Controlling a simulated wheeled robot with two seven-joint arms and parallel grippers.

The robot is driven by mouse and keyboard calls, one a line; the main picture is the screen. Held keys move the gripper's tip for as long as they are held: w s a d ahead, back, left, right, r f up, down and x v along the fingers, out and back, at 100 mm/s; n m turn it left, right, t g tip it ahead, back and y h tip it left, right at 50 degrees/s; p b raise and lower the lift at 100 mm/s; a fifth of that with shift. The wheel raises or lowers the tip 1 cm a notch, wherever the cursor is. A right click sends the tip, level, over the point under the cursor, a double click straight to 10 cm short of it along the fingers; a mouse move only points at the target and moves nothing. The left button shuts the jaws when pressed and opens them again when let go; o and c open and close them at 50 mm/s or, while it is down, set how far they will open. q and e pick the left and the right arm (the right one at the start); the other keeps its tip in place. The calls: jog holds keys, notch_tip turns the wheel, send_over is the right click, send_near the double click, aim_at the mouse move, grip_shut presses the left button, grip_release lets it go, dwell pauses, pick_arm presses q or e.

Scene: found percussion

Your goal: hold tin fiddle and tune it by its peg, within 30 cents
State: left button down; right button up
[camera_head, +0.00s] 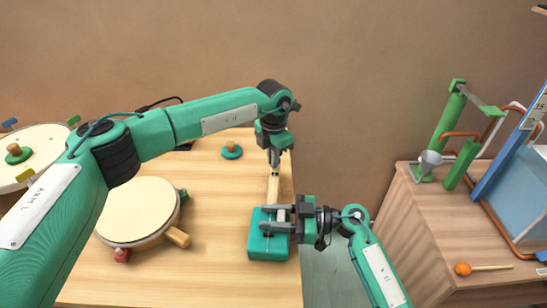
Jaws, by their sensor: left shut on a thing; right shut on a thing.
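The tin fiddle (266,250) is a teal box with a pale wooden neck (273,189) that runs away from me along the table's right side. My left gripper (274,167) comes down from above at the far end of the neck and is shut on the peg there. The peg itself is hidden by the fingers, and its angle cannot be told. My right gripper (279,219) reaches in from the right and is shut on the tin fiddle at the top of its box, near the neck's lower end.
The fiddle lies near the right edge of the wooden table (215,270). A round drum (138,210) is left of it, and a teal knobbed disc (232,151) is behind. A gap separates a second table (430,220) with green tubes and an orange-headed mallet (464,269).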

pick_arm(q)
jog(key=c, duration=1.6)
grip_release()
notch_tip(320, 180, up, 12)
pick_arm(e)
jog(key=o, duration=1.3)
jog(key=shift+c, duration=0.2)
